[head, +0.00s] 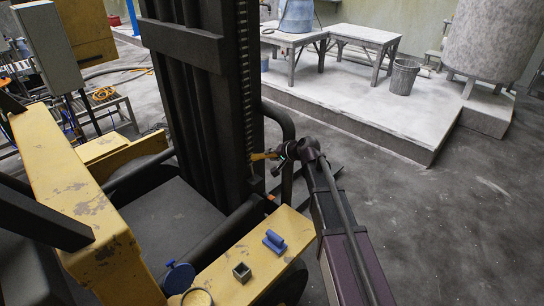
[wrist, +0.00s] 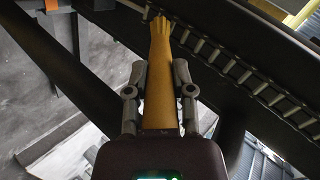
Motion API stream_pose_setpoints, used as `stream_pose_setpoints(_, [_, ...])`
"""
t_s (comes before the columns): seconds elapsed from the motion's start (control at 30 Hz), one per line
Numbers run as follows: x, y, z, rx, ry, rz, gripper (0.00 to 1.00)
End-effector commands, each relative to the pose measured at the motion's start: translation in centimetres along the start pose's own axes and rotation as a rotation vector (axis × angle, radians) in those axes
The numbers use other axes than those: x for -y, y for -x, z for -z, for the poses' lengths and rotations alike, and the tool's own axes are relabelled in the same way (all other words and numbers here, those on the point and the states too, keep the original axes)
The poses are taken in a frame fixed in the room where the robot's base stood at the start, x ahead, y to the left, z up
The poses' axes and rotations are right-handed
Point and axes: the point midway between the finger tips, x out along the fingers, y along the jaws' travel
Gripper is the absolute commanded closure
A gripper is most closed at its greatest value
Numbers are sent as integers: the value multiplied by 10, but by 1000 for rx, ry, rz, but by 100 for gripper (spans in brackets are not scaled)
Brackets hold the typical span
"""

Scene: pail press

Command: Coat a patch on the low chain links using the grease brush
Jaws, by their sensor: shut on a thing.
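The grease brush (wrist: 160,85) is yellow-brown, with its bristle end at the top of the wrist view. My gripper (wrist: 158,80) is shut on its handle, one finger on each side. In the head view my gripper (head: 284,154) is beside the lower mast, and the brush (head: 262,156) points left toward it. The chain (wrist: 245,78) runs diagonally down to the right in the wrist view; its upper-left end is close to the bristles. I cannot tell whether they touch. In the head view the chain (head: 242,65) runs up the dark mast.
A blue block-like tool (head: 274,240), a small grey open square box (head: 241,272) and a blue round piece (head: 178,278) are on the yellow truck body (head: 225,285). A raised platform (head: 340,95) with tables and a bucket (head: 403,76) stands behind. Floor at right is clear.

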Motion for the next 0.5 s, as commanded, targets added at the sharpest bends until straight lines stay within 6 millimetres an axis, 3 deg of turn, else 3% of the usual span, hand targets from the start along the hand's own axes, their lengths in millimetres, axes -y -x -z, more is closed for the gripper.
stream_pose_setpoints(0.5, [5,-3,1,0,0,0,100])
